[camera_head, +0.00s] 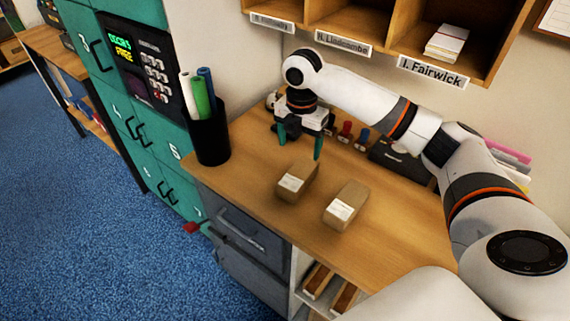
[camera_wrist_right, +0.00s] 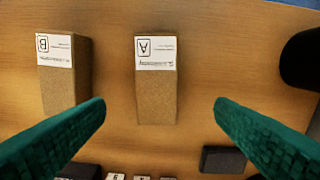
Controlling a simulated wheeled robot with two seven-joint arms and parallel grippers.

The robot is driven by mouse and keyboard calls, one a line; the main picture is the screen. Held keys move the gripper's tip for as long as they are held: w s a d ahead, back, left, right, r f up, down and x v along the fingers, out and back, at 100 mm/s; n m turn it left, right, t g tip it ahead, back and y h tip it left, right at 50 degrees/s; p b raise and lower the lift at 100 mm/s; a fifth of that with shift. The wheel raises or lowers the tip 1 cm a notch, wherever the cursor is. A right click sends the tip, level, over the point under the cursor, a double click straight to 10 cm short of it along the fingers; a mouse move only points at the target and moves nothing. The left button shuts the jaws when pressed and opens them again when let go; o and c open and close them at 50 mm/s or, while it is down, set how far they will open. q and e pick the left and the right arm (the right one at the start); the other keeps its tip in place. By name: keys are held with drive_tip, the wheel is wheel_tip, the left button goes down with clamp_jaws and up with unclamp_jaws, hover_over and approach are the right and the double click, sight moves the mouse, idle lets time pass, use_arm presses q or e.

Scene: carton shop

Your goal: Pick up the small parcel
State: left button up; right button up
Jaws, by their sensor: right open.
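Two brown parcels with white labels lie apart on the wooden desk. The left parcel (camera_head: 297,182) is label A in the right wrist view (camera_wrist_right: 156,96). The right parcel (camera_head: 346,204) is label B there (camera_wrist_right: 66,90). A looks slightly narrower than B, but the size difference is slight. My right gripper (camera_head: 300,147) is open and empty, with green fingers pointing down, above the desk just behind parcel A. In the right wrist view its fingers (camera_wrist_right: 160,104) appear on either side of parcel A, touching neither parcel. My left gripper is out of view.
A black cup (camera_head: 209,138) with rolled tubes stands at the desk's left edge. Stamps (camera_head: 346,131) and a dark box (camera_head: 398,160) stand along the back. Wooden pigeonholes (camera_head: 381,52) hang above. The desk (camera_head: 255,200) is clear in front of the parcels.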

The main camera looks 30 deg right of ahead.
sight(299, 173)
drive_tip(key=shift+d+f, duration=0.1)
drive_tip(key=shift+f, duration=0.1)
drive_tip(key=shift+s+f+p, duration=0.3)
drive_tip(key=shift+s+f, duration=0.1)
drive_tip(key=shift+f, duration=0.1)
drive_tip(key=f, duration=0.3)
drive_tip(key=shift+s+f+p, duration=0.25)
drive_tip(key=shift+s+p, duration=0.1)
drive_tip(key=shift+s, duration=0.05)
drive_tip(key=f, duration=0.1)
drive_tip(key=f+p, duration=0.1)
drive_tip(key=f, duration=0.3)
drive_tip(key=shift+w+a+p, duration=0.3)
drive_tip(key=shift+p, duration=0.05)
drive_tip(key=shift+f, duration=0.6)
drive_tip(key=shift+c, duration=1.1)
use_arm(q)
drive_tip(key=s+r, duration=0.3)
use_arm(e)
drive_tip(key=shift+r, duration=0.1)
drive_tip(key=c, duration=0.9)
